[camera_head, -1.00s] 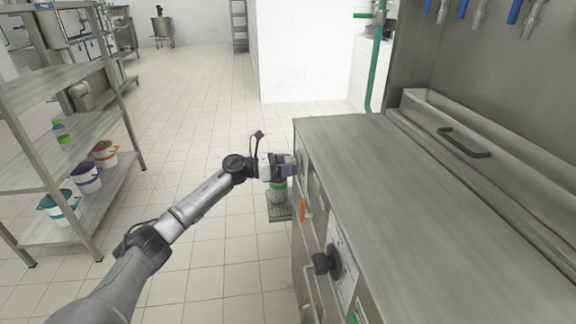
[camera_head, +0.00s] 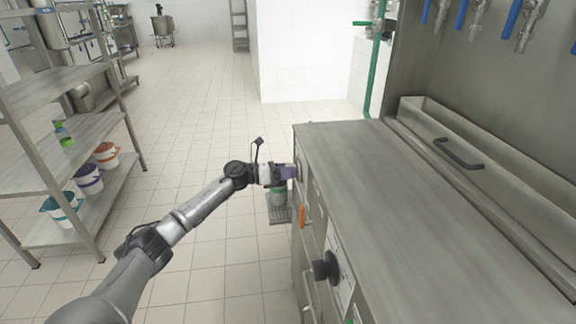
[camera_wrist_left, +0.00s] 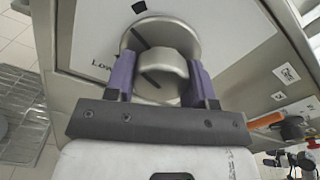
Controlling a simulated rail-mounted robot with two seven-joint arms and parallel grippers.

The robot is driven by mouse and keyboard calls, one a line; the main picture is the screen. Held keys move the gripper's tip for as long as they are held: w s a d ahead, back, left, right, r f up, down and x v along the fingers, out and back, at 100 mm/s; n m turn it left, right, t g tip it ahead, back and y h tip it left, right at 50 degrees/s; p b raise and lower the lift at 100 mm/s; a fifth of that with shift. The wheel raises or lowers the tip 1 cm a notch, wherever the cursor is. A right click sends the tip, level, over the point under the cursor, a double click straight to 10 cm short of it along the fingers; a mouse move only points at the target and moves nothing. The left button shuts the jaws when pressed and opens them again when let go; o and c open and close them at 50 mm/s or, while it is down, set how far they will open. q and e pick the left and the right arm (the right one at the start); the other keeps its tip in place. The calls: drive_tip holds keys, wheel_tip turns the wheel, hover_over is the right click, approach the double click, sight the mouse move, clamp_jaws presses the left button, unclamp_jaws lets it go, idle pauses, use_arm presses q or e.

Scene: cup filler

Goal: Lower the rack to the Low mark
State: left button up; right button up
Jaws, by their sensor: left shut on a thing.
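In the left wrist view, my left gripper (camera_wrist_left: 160,88) has its purple fingers shut on a round metal knob (camera_wrist_left: 162,62). The knob is set on a white panel, with dark lines on its face. The printed word "Low" (camera_wrist_left: 103,63) stands left of the knob, partly behind a finger. In the head view, my left gripper (camera_head: 287,172) is at the counter's left side, where the knob is hidden. A wire rack (camera_wrist_left: 25,110) shows at the wrist view's left. My right gripper is out of view.
A steel counter (camera_head: 390,205) fills the right. An orange handle (camera_head: 302,216) and a black knob (camera_head: 326,267) stick out from its side. A shelf (camera_head: 85,140) with several buckets stands at the left. Tiled floor between them is clear.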

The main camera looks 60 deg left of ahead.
use_arm(q)
drive_tip(key=n+p, duration=0.3)
drive_tip(key=p, duration=0.1)
drive_tip(key=n+p, duration=0.2)
drive_tip(key=shift+r+n, duration=0.3)
drive_tip(key=shift+r, duration=0.05)
drive_tip(key=shift+n+p, duration=0.7)
drive_tip(key=shift+n, duration=0.2)
drive_tip(key=n+p, duration=0.2)
drive_tip(key=n, duration=0.1)
drive_tip(key=shift+f, duration=0.1)
drive_tip(key=shift+d+f+n+p, duration=0.1)
drive_tip(key=shift+n+p, duration=0.9)
drive_tip(key=shift+n, duration=0.7)
drive_tip(key=o, duration=0.9)
drive_tip(key=shift+s, duration=0.1)
